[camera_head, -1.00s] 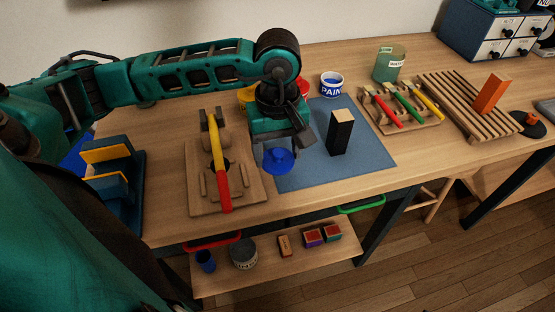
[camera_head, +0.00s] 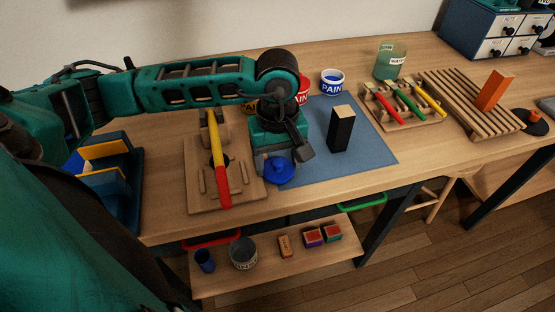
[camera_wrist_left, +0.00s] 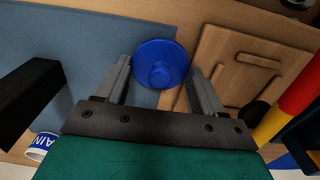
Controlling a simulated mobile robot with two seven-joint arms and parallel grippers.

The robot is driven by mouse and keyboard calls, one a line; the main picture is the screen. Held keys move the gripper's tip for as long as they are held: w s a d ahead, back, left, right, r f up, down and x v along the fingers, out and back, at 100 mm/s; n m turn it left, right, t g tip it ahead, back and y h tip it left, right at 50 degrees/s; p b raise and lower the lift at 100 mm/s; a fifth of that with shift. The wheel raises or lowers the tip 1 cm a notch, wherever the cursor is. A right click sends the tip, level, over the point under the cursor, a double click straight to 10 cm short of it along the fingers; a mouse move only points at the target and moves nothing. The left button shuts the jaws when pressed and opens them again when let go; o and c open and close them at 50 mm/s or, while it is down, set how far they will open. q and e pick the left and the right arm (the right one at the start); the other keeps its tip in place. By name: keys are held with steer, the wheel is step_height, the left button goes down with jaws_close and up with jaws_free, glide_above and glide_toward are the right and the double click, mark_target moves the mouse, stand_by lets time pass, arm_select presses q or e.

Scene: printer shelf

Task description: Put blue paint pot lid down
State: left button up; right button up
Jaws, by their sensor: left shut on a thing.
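The blue paint pot lid (camera_head: 279,171) is a round blue disc with a knob, at the left front edge of the blue-grey mat (camera_head: 350,172). In the left wrist view the lid (camera_wrist_left: 161,64) sits between the fingertips of my left gripper (camera_wrist_left: 160,75), knob facing the camera. My left gripper (camera_head: 283,160) is shut on it. I cannot tell for certain whether the lid touches the surface. The blue-labelled paint pot (camera_head: 331,83) stands open at the back of the mat, showing blue inside. My right gripper is not in view.
A black block with a wooden top (camera_head: 341,131) stands on the mat. A wooden board (camera_head: 238,193) with a red and yellow tool is left of the lid. A red-labelled pot (camera_head: 302,92) stands behind my gripper. A brush rack (camera_head: 392,118) is at right. The mat's front right is clear.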

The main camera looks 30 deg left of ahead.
mark_target(278, 162)
arm_select(q)
steer(key=o, duration=0.6)
steer(key=shift+s+f, duration=0.2)
steer(key=shift+f, duration=0.3)
steer(key=o, duration=0.4)
steer(key=shift+w+d+f, duration=0.1)
steer(key=shift+r+p, duration=0.35)
steer(key=shift+p, duration=0.05)
step_height(278, 162, up, 13)
steer(key=shift+p, duration=0.4)
steer(key=shift+w, duration=0.1)
